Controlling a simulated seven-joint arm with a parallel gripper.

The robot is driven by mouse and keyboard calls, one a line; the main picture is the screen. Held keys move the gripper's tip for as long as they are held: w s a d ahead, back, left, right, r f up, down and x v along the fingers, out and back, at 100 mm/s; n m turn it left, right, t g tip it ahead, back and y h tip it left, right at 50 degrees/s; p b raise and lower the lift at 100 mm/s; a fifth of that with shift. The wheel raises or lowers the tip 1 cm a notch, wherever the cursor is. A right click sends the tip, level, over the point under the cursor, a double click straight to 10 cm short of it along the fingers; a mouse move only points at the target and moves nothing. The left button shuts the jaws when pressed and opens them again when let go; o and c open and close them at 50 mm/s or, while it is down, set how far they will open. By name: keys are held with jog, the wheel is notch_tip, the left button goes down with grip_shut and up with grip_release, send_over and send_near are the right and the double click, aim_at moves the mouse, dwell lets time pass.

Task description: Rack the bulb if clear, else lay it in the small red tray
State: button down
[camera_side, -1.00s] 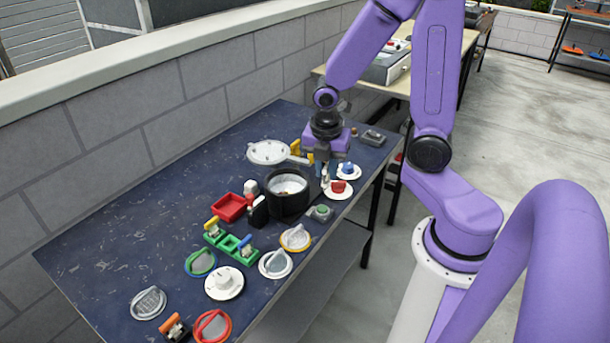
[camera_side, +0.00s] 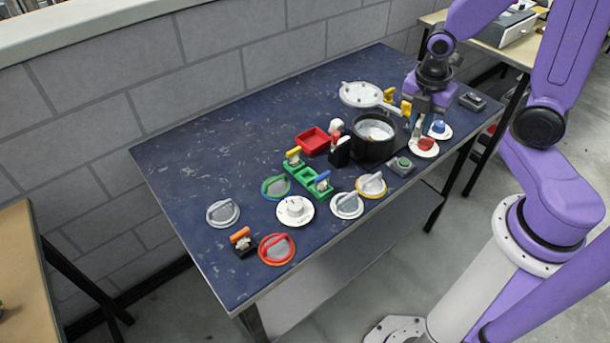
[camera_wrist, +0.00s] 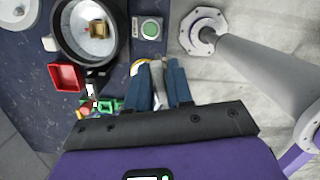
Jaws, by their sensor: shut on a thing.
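My gripper (camera_side: 420,120) points down over the right part of the dark table, just right of the black pot (camera_side: 372,150). In the wrist view my gripper (camera_wrist: 159,72) has its blue fingers closed on a narrow pale grey thing (camera_wrist: 157,70), mostly hidden; I cannot tell whether it is the bulb. The small red tray (camera_side: 313,141) is left of the pot and looks empty; it also shows in the wrist view (camera_wrist: 67,77). I cannot tell which thing is the rack.
A red knob (camera_side: 426,145) and a blue knob (camera_side: 438,128) on white discs sit close to my gripper. A green-button box (camera_side: 402,165) is in front of the pot. Several round dials crowd the table's front. The table's back left is clear.

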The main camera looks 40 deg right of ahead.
aim_at(423, 116)
notch_tip(423, 116, up, 5)
jog(key=shift+w+r, duration=0.1)
jog(key=shift+r, duration=0.05)
jog(key=w+a+m, duration=0.3)
jog(key=w+a, duration=1.3)
jog(key=a, duration=0.3)
jog(key=shift+s+f, duration=0.2)
jog(key=shift+f, duration=7.95)
jog(key=shift+f, duration=1.45)
jog(key=c, duration=0.9)
grip_release()
